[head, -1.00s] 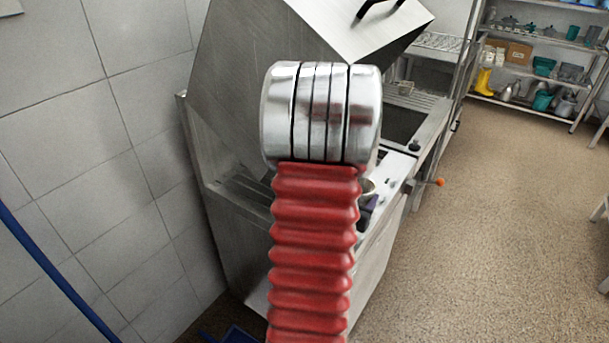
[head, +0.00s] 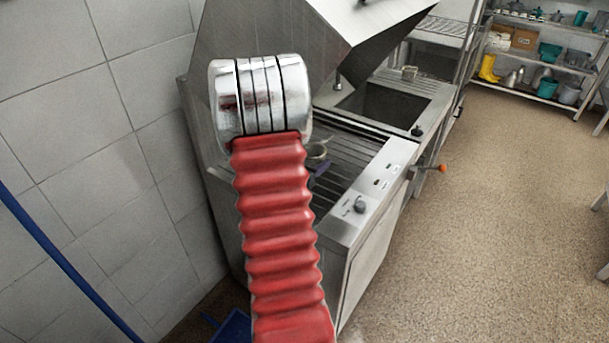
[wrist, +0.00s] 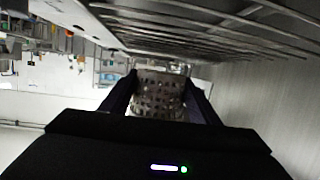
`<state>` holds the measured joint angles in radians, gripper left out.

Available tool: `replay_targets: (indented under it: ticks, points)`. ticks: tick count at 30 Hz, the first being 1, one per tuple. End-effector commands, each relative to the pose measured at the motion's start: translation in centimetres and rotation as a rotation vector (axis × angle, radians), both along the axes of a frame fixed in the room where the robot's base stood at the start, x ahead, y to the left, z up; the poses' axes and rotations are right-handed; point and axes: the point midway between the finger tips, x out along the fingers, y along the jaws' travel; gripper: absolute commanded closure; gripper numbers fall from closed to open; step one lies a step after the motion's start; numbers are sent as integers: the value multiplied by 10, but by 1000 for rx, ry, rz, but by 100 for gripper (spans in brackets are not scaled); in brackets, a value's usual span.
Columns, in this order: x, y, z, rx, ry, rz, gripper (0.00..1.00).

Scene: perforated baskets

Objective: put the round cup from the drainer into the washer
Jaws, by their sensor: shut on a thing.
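My gripper (wrist: 160,92) is shut on a round perforated metal cup (wrist: 158,98), with one dark finger on each side of it in the wrist view. In the head view, the cup's pale rim (head: 317,153) and part of my purple-dark gripper (head: 321,170) show just right of my red arm, which hides the rest. They appear over the slatted bed of the steel washer (head: 352,148), whose hood (head: 300,35) is raised. I cannot tell whether the cup touches the slats. In the wrist view, slats (wrist: 215,22) run close beside the cup.
A tiled wall (head: 90,150) is at left; open floor (head: 510,180) lies at right.

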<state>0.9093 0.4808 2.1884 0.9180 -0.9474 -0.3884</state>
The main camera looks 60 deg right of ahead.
Motion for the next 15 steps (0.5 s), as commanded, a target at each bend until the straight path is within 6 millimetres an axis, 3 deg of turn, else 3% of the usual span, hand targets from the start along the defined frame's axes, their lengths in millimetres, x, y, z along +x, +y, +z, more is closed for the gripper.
replay_targets:
  ticks: [4, 9, 15]
  points:
    - [30, -4, 0, 0, -2, 3, 69]
    - [26, -4, -26, 3, 2, -1, 69]
    - [25, -5, -31, -1, -1, -1, 69]
